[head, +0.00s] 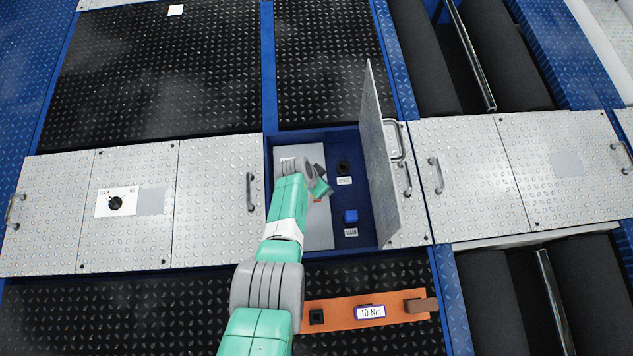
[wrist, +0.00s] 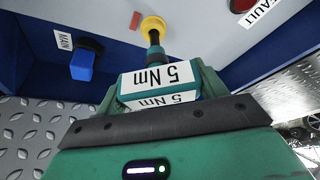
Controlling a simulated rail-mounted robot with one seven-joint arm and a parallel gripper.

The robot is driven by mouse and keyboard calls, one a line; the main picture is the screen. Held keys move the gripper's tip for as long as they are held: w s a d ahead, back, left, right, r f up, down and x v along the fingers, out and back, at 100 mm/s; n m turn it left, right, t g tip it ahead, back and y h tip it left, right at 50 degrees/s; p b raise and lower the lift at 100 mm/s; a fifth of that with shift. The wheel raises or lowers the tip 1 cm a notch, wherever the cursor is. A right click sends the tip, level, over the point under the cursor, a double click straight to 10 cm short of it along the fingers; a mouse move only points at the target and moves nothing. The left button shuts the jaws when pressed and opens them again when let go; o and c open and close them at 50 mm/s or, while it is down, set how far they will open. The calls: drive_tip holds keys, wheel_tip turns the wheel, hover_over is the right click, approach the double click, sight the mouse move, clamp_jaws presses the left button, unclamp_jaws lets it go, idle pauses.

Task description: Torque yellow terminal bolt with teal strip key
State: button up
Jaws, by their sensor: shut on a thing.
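My gripper (wrist: 160,98) is shut on the teal strip key (wrist: 158,76), a block with white "5 Nm" labels. The key's dark shaft points away from the gripper, and its tip meets the yellow terminal bolt (wrist: 152,21) in the wrist view. The tip hides the bolt's middle; I cannot tell how deeply it is seated. In the head view my gripper (head: 319,189) is inside the open blue-walled bay (head: 368,236). The bolt is hidden there, and I cannot make out the key clearly.
An upright metal lid (head: 378,150) borders the bay's right side. A blue switch (wrist: 82,65) labelled MAIN and a red FAULT button (wrist: 241,5) flank the bolt. An orange strip (head: 340,316) in front carries a 10 Nm key (head: 370,312). A red tab (wrist: 135,20) is beside the bolt.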

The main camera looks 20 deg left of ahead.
drive_tip(key=shift+n, duration=0.3)
drive_tip(key=shift+r, duration=0.15)
drive_tip(key=shift+r+p, duration=1.4)
drive_tip(key=shift+p, duration=0.1)
wheel_tip(320, 180, up, 4)
drive_tip(key=p, duration=0.3)
drive_tip(key=shift+r+p, duration=0.1)
drive_tip(key=shift+p, duration=0.3)
